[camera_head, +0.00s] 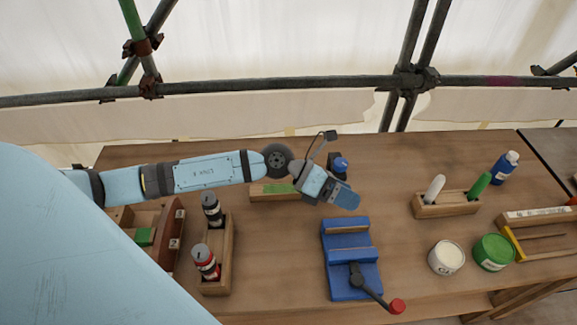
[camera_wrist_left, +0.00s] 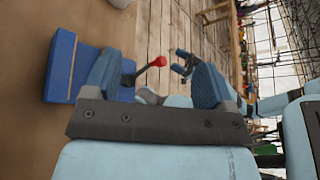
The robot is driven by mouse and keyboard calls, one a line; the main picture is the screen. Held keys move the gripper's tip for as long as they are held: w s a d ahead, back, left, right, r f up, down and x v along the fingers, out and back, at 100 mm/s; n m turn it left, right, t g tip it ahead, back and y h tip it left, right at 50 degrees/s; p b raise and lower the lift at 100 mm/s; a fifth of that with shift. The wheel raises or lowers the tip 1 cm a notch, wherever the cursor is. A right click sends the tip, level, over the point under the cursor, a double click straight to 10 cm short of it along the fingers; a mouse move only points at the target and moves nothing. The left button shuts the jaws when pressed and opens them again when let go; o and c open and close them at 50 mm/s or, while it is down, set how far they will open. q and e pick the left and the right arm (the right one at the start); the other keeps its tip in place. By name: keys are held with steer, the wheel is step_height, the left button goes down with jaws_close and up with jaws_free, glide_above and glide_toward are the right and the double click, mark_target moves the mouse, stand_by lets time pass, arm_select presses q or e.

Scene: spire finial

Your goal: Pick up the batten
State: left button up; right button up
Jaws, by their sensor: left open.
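My left gripper (camera_head: 345,197) is open and empty above the table, just behind the blue vise (camera_head: 350,283). In the left wrist view its two blue fingers (camera_wrist_left: 152,82) stand wide apart with nothing between them. A pale wooden strip with green on it (camera_head: 268,191) lies on the table, partly hidden behind my left arm. It may be the batten, but I cannot tell for sure. The vise also shows in the left wrist view (camera_wrist_left: 60,68). My right gripper (camera_wrist_left: 180,63) shows small in the left wrist view, its fingers apart.
A wooden holder (camera_head: 215,287) with dark and red bottles stands left of the vise. Right of it are a two-marker block (camera_head: 450,211), a white tin (camera_head: 446,258), a green tin (camera_head: 493,252) and a blue bottle (camera_head: 503,168). The vise handle (camera_head: 372,291) sticks out in front.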

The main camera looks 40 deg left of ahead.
arm_select(q)
steer(key=w+a+f+m+g+y, duration=0.25)
steer(key=a+f+y, duration=0.35)
steer(key=a, duration=0.4)
steer(key=m+g+y+p, duration=0.1)
steer(key=m+g+y, duration=0.1)
steer(key=y, duration=0.5)
glide_above(267, 189)
steer(key=f, duration=0.9)
steer(key=shift+s+a+f, duration=0.15)
steer(key=shift+a+f, duration=0.1)
steer(key=shift+f, duration=0.1)
steer(key=f, duration=0.1)
steer(key=f+p, duration=0.1)
steer(key=f, duration=0.1)
steer(key=f+p, duration=0.1)
steer(key=shift+w+d+f, duration=0.2)
steer(key=shift+d+f, duration=0.1)
steer(key=shift+f, duration=0.4)
steer(key=c, duration=1.1)
